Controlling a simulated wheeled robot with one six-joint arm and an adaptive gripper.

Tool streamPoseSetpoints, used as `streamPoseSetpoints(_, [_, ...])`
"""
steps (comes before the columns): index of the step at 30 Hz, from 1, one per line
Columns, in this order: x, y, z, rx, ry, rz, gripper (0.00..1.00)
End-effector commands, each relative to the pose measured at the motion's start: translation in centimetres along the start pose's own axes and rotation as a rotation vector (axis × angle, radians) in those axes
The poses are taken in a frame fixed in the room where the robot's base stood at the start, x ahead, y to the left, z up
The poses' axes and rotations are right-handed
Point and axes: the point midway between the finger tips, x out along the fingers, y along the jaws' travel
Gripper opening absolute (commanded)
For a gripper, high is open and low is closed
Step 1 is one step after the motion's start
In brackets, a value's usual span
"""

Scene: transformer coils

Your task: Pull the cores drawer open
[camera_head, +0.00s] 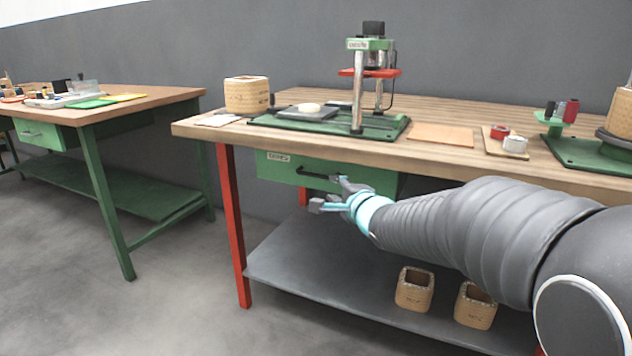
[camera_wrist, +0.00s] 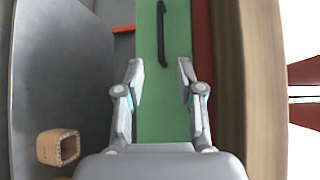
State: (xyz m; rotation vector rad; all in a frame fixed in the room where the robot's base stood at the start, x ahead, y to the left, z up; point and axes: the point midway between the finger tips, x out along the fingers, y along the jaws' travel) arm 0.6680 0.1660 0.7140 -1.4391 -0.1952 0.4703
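The cores drawer (camera_head: 275,166) is a green front with a small label and a black bar handle (camera_head: 312,174), under the wooden bench top. It looks shut. In the wrist view the drawer front (camera_wrist: 150,110) fills the middle, and its handle (camera_wrist: 162,35) lies ahead of the fingers near the top. My gripper (camera_head: 328,192) is in front of the drawer, close to the right end of the handle. In the wrist view my gripper (camera_wrist: 160,82) has its fingers spread wide with nothing between them. The handle is beyond the fingertips, apart from them.
The bench top (camera_head: 430,115) carries a green and red press (camera_head: 371,60). A grey shelf (camera_head: 310,265) below holds wooden cores (camera_head: 414,290). A red leg (camera_head: 232,225) stands left of the drawer. Another bench (camera_head: 110,100) is at left, with open floor between.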

Motion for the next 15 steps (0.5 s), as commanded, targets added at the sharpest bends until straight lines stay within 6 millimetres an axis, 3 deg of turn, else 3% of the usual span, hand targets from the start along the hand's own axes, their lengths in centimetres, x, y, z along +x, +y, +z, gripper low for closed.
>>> streamPoseSetpoints(5, [1.6, 0.1, 0.2, 0.014, -0.009, -0.004, 0.37])
streamPoseSetpoints(15, [7.6, 0.2, 0.2, 0.013, -0.008, -0.004, 0.37])
